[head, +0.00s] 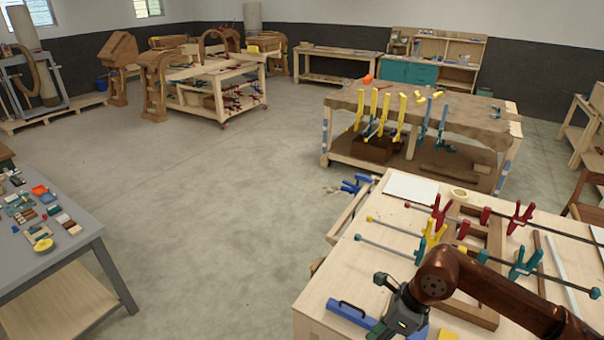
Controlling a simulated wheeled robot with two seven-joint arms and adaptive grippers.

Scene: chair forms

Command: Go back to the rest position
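My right arm, brown and coppery, comes in from the lower right over the near workbench (345,275). My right gripper (402,318), dark with a green light patch, hangs at the left part of this bench, beside a blue bar-shaped tool (352,316). Its fingertips are not clear, so I cannot tell whether it is open or shut or holds anything. My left gripper and arm are not in view.
The near bench carries a wooden frame (477,314), red clamps (519,217), teal clamps (525,263), and a white sheet (410,188). A grey table (78,243) with small samples stands at left. The concrete floor (215,220) between them is clear.

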